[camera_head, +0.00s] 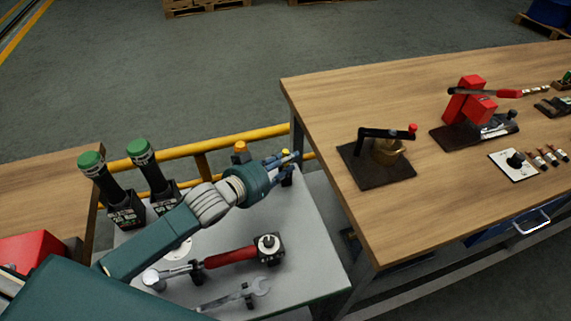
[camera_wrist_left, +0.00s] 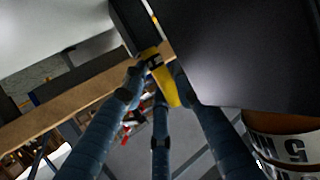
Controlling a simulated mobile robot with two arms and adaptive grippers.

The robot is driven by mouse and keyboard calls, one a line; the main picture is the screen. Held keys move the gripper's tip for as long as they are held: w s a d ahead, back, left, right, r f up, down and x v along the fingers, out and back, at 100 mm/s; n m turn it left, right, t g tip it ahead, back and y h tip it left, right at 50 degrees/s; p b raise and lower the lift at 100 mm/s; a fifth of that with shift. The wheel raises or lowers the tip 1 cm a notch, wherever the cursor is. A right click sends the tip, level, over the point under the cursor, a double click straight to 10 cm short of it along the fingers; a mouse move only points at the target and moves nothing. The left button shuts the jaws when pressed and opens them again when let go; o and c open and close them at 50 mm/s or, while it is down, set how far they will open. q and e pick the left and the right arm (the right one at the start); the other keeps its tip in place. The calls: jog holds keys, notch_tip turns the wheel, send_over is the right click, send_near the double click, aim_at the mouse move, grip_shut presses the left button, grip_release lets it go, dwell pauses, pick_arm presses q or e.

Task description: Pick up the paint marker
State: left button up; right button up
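The paint marker (camera_wrist_left: 166,86) is yellow with a dark band. In the left wrist view it lies between my blue-grey fingertips, beside a black block (camera_wrist_left: 130,22). My left gripper (camera_wrist_left: 159,80) has its fingers drawn in around the marker and looks shut on it. In the head view, the left gripper (camera_head: 285,161) is at the right side of the grey table, over a small black holder (camera_head: 287,180). Only a bit of yellow (camera_head: 285,152) shows among the fingers there. Whether the marker is clear of the holder cannot be told. My right gripper is not in view.
Two green-capped dark bottles (camera_head: 125,205), a red-handled tool (camera_head: 230,257) and a wrench (camera_head: 235,295) are on the grey table (camera_head: 308,255). A wooden workbench (camera_head: 330,110) stands to the right, and a yellow rail (camera_head: 190,150) runs behind.

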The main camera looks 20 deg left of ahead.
pick_arm(q)
jog(key=shift+w+d+f, duration=0.15)
jog(key=shift+w+f, duration=0.05)
jog(key=shift+w, duration=0.2)
jog(key=shift+s, duration=0.1)
jog(key=shift+c, duration=0.3)
jog(key=c, duration=0.6)
jog(key=shift+r, duration=0.1)
notch_tip(320, 180, up, 20)
